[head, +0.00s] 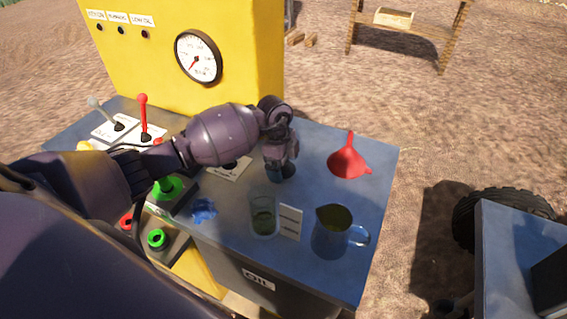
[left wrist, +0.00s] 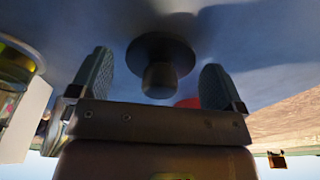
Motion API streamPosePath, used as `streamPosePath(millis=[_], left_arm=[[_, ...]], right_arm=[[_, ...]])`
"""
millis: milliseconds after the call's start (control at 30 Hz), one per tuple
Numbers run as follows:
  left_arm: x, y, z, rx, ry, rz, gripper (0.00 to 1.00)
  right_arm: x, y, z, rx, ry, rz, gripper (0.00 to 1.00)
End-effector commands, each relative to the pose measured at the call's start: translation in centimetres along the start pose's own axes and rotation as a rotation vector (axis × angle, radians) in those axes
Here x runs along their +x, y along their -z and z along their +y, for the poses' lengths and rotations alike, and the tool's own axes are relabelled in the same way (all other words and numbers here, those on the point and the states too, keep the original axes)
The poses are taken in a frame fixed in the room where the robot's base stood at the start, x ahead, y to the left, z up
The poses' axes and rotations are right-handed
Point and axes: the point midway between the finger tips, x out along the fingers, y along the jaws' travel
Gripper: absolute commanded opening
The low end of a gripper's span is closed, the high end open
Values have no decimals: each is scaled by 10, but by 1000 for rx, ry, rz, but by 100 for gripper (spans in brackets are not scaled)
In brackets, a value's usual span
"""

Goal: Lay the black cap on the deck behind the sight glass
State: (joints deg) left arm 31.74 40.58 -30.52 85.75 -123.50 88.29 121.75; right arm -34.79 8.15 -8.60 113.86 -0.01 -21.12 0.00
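The black cap (left wrist: 160,72), a dark disc with a knob, shows in the left wrist view on the blue deck (head: 318,142). My left gripper (head: 281,174) is over the deck behind the sight glass in the head view and hides most or all of the cap there. In the left wrist view its two fingers (left wrist: 156,82) are apart, one on each side of the knob, with gaps visible. The sight glass (head: 263,218) stands upright with dark green liquid low in it and a white marked plate beside it. My right gripper is out of view.
A red funnel (head: 347,162) stands right of my left gripper. A glass jug (head: 334,238) with dark liquid stands at the front right. The yellow gauge panel (head: 245,60) rises behind. Bare deck lies between gripper and funnel.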

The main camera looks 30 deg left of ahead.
Motion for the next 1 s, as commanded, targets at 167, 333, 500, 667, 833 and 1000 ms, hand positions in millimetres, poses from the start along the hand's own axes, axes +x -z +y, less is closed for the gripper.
streamPosePath(millis=[167,333,500,667,833,1000], left_arm=[[0,0,0,0,0,0,94],[-7,0,0,1,1,-1,94],[-31,0,-1,1,5,-2,94],[-63,0,-1,1,4,-1,94],[-94,0,-1,1,3,-1,94],[-113,0,0,0,1,-1,94]], right_arm=[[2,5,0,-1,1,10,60],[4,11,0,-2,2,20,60],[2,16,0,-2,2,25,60],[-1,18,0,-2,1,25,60],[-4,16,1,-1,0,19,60],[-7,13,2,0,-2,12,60]])
